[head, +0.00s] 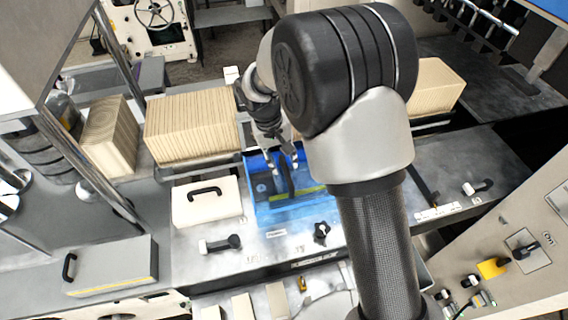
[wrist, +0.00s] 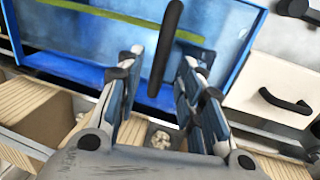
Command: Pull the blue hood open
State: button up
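The blue hood (head: 262,190) is set in the grey machine top at the middle of the head view, partly behind my arm. It fills the upper part of the wrist view (wrist: 90,45), with a yellow-green stripe across it. Its black bar handle (wrist: 166,50) stands out from the blue face, and also shows in the head view (head: 288,178). My gripper (head: 281,163) is open over the hood. In the wrist view its fingers (wrist: 161,62) are spread on either side of the handle, with gaps showing. Whether the handle lies fully between the pads in depth I cannot tell.
A cream cover with a black handle (head: 208,203) is left of the hood. Stacks of tan cartons (head: 190,130) stand behind it. Black knobs (head: 321,232) are on the front deck. A control panel (head: 520,245) is at the right.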

jog(key=shift+w+d+f, duration=0.1)
jog(key=shift+d+f, duration=0.05)
jog(key=shift+f, duration=0.6)
jog(key=shift+d+f, duration=0.1)
jog(key=shift+f, duration=0.6)
jog(key=shift+c, duration=0.2)
grip_shut()
